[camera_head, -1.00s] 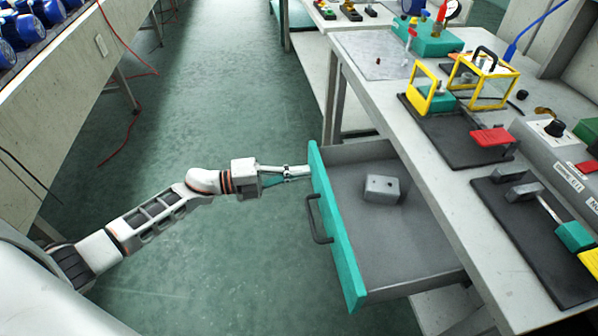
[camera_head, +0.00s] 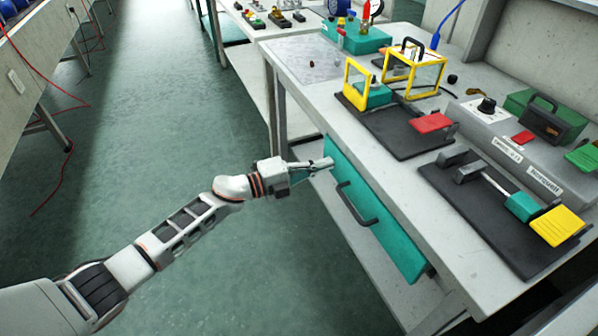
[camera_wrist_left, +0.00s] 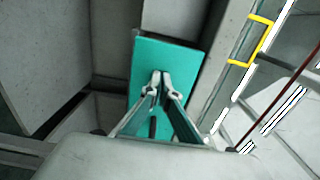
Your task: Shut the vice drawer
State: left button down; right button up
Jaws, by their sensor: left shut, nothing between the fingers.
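The vice drawer (camera_head: 373,220) shows its teal front and a dark bar handle (camera_head: 356,206) in the head view. Its front lies close under the edge of the workbench, and its inside is hidden. My left gripper (camera_head: 328,163) is shut and empty, its fingertips at the far upper end of the drawer front. They seem to touch it. In the left wrist view the shut fingertips (camera_wrist_left: 161,76) are in front of the teal drawer front (camera_wrist_left: 183,60). My right gripper is not in view.
The workbench top (camera_head: 312,97) above the drawer carries a vice on a black base (camera_head: 478,224), a yellow-framed fixture (camera_head: 414,72) and a grey control box (camera_head: 500,130). Open green floor (camera_head: 150,150) lies left of the bench. Another bench (camera_head: 30,100) stands at the far left.

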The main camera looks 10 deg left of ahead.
aim_at(336, 162)
pick_arm(q)
jog(key=x, duration=0.4)
jog(key=shift+f+b, duration=0.2)
jog(key=shift+b, duration=0.1)
jog(key=shift+w+d+r, duration=0.1)
jog(key=shift+w+d, duration=0.15)
jog(key=shift+d, duration=0.1)
jog(key=shift+r, duration=0.15)
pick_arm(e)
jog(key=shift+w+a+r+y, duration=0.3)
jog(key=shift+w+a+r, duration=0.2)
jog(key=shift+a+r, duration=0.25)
pick_arm(q)
jog(key=shift+r, duration=0.1)
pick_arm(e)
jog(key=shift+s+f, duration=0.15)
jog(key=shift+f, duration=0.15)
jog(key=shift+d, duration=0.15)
